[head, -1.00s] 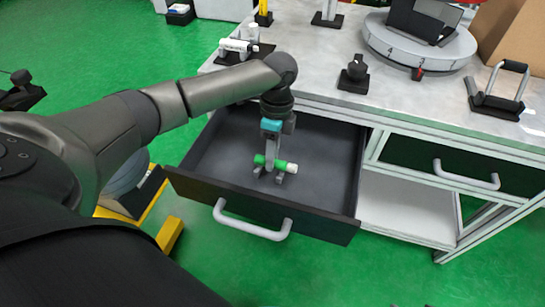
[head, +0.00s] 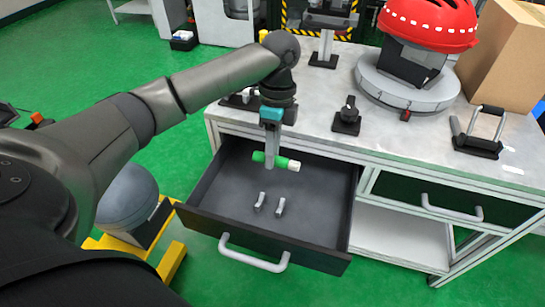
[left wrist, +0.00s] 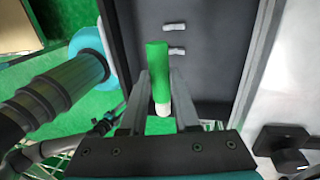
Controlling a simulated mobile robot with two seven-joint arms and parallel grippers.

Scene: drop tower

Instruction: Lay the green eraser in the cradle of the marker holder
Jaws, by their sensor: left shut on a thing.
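The green eraser (head: 276,161), a green cylinder with a white end, is held by my left gripper (head: 270,160) above the open drawer. In the left wrist view the eraser (left wrist: 158,72) lies lengthwise between the fingers, with its white end toward the gripper body. What seems to be the marker holder (head: 236,101), a dark base with a white piece, stands on the table's left end. It is partly hidden behind my left arm, and its cradle cannot be made out. My right gripper is not in view.
The open drawer (head: 225,188) holds two small pale posts (head: 280,207). On the table are a dark knob block (head: 347,117), a handled block (head: 478,142), a round grey base (head: 408,92) with a red helmet (head: 428,22) above, and a cardboard box (head: 510,55).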

